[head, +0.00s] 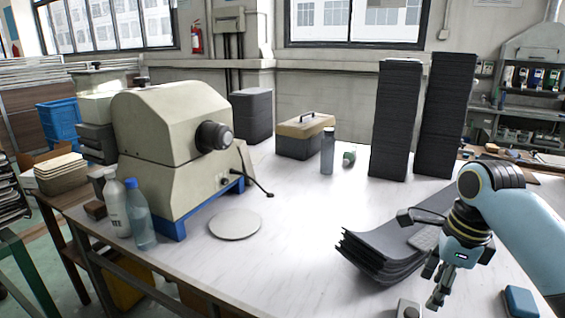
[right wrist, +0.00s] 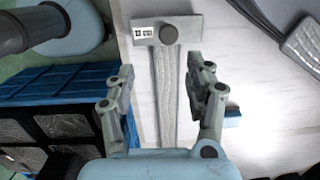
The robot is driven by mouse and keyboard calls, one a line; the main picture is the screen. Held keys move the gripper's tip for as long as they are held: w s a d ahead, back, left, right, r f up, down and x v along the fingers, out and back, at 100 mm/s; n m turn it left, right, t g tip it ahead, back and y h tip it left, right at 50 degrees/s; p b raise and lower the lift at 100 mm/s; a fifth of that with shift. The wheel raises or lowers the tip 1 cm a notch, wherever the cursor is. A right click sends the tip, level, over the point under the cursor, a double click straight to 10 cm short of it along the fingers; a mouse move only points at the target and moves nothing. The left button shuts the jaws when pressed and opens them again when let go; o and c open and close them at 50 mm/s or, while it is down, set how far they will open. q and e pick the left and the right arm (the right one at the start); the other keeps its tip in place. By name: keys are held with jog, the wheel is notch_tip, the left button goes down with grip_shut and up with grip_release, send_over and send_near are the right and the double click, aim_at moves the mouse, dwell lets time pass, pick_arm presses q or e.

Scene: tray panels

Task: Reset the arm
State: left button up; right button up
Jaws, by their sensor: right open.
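My right gripper (head: 438,285) hangs at the right front of the white table, in front of the stack of dark curved panels (head: 385,250). In the right wrist view its two fingers (right wrist: 160,78) are apart with nothing between them. A grey T-shaped tool with a round knob (right wrist: 165,85) lies below and beyond the fingers, apart from them as far as I can tell. Part of this tool (head: 407,309) also shows at the bottom edge of the head view. My left gripper is not in view.
A blue block (head: 520,302) lies right of the gripper. Two tall dark stacks (head: 397,120) stand behind. A beige machine (head: 175,150), bottles (head: 140,215) and a round plate (head: 235,224) are at left. The table's middle (head: 300,210) is clear. A blue crate (right wrist: 60,85) is beside the table.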

jog(key=s+a+r+n+t+h, duration=0.1)
jog(key=s+a+r+n, duration=0.1)
jog(key=s+n, duration=1.05)
jog(key=s+a+r+n+t+h, duration=0.1)
jog(key=s+a+r+n, duration=0.1)
jog(key=s+n, duration=1.05)
notch_tip(320, 180, down, 30)
jog(key=d+b, duration=0.2)
jog(key=b, duration=0.4)
jog(key=s+f+g+b, duration=0.1)
jog(key=s+f+b, duration=0.1)
jog(key=s+f, duration=0.7)
jog(key=s+d+f+g+b, duration=0.1)
jog(key=s+f+b, duration=0.2)
jog(key=s+f, duration=0.6)
notch_tip(320, 180, down, 7)
jog(key=shift+s+d+r+b, duration=0.2)
jog(key=shift+s+d+b, duration=0.1)
jog(key=shift+s, duration=0.3)
jog(key=shift+c, duration=0.2)
